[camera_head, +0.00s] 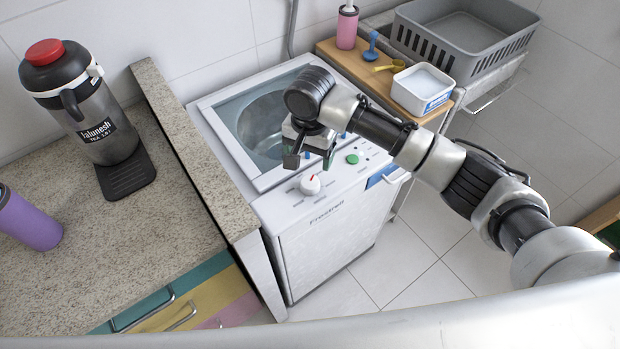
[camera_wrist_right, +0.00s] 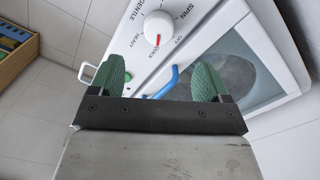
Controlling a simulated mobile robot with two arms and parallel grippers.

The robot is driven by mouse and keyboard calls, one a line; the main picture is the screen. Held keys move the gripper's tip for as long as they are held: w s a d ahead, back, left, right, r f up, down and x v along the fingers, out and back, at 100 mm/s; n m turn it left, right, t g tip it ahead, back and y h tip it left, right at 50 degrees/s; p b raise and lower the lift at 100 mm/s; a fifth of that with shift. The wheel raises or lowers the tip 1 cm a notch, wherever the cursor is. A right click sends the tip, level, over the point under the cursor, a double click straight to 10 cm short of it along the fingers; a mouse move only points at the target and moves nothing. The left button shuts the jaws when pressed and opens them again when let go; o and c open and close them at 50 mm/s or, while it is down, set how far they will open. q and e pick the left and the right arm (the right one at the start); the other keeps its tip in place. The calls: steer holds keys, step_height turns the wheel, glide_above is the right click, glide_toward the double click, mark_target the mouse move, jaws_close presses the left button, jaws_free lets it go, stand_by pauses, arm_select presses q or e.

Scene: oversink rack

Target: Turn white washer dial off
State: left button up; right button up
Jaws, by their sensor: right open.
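The white washer (camera_head: 335,235) stands between the granite counter and the small wooden shelf. Its white dial (camera_head: 310,185) is on the sloped front panel. In the right wrist view the dial (camera_wrist_right: 159,27) has a red mark pointing down the picture, roughly toward the QUICK label. The OFF label (camera_wrist_right: 178,40) is to the lower right of the dial. My right gripper (camera_head: 308,160) is above the panel, just behind the dial in the head view. In the right wrist view its two green-padded fingers (camera_wrist_right: 160,75) are wide apart and empty, and the dial is beyond them. My left gripper is not in view.
A blue handle (camera_wrist_right: 165,82) sits by the washer's window, partly hidden by my gripper. A green button (camera_head: 352,159) is right of the dial. The counter (camera_head: 60,255) with a large jug (camera_head: 85,105) is at left. A white tub (camera_head: 422,88) stands on the shelf.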

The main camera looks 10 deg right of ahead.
mark_target(310, 181)
steer(key=shift+d+f, duration=0.1)
steer(key=shift+f, duration=0.25)
step_height(310, 181, down, 10)
steer(key=shift+w+r+p, duration=0.1)
steer(key=shift+p, duration=0.25)
steer(key=c, duration=0.9)
